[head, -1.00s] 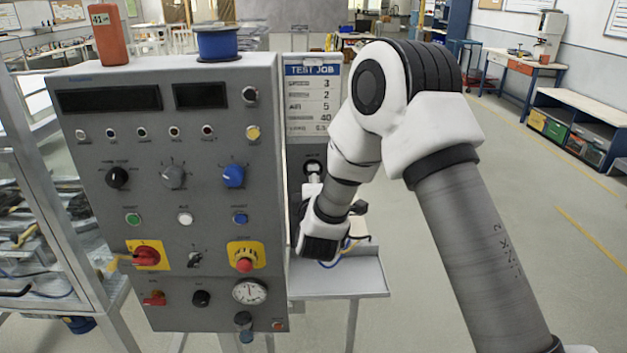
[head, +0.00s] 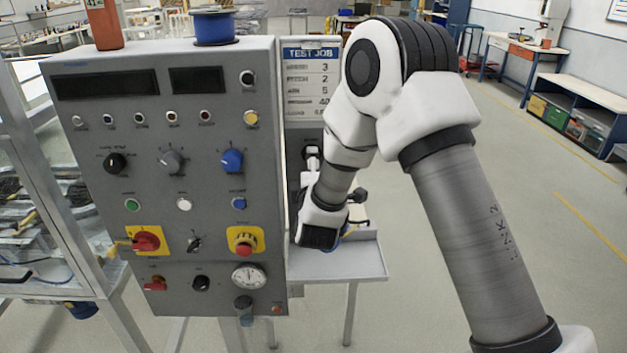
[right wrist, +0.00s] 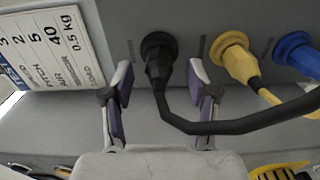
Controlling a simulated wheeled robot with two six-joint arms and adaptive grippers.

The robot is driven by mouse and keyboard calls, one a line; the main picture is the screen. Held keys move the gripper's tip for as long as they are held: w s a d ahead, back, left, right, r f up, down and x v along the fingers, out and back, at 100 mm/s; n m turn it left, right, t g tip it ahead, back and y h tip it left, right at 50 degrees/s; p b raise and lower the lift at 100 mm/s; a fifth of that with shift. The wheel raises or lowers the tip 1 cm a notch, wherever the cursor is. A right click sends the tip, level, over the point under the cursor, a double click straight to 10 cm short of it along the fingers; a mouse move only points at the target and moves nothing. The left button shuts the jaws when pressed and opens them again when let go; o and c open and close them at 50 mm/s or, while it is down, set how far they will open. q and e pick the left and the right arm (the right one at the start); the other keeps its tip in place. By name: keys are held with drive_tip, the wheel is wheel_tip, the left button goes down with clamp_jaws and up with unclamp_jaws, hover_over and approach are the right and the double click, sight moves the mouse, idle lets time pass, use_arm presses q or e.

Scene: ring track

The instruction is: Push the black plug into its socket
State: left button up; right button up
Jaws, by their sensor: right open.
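In the right wrist view the black plug (right wrist: 158,68) sits at a round black socket (right wrist: 158,45) on a grey panel face. Its black cable bends away to the right. I cannot tell how deep the plug is seated. My right gripper (right wrist: 160,78) is open, with one finger on each side of the plug and a visible gap on both sides. In the head view my right arm reaches toward the recess beside the control panel, and its wrist hides most of that area. My left gripper is not in view.
A yellow plug (right wrist: 236,60) and a blue plug (right wrist: 298,52) sit right of the black one, their cables close by. A job sign (head: 312,80) hangs above the recess. The large control panel (head: 130,90) stands left, and a small grey shelf (head: 345,265) juts out below.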

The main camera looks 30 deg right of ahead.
drive_tip(key=v, duration=1)
drive_tip(key=shift+s, duration=0.1)
